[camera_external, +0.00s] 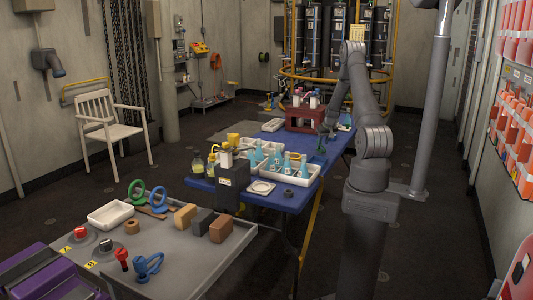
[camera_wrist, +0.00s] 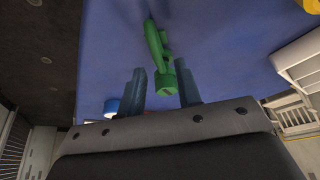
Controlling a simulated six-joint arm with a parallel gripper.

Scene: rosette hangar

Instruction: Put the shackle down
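A green shackle (camera_wrist: 158,45) shows in the wrist view against the blue table top, its thick pin end towards me. My gripper (camera_wrist: 160,82) has its two fingers apart, one on each side of that end. A gap shows between the left finger and the green part; the right finger is very near it. In the external view my gripper (camera_external: 322,140) points down low over the far part of the blue table, and the shackle is barely visible there. A blue shackle (camera_external: 149,267) lies on the grey bench in front.
White trays with blue-liquid bottles (camera_external: 270,163) stand on the blue table (camera_external: 272,200) nearer the camera. A dark red rack (camera_external: 304,118) stands close to my gripper on its left. A white tray (camera_wrist: 300,62) shows at the wrist view's right. Blue surface around the shackle is clear.

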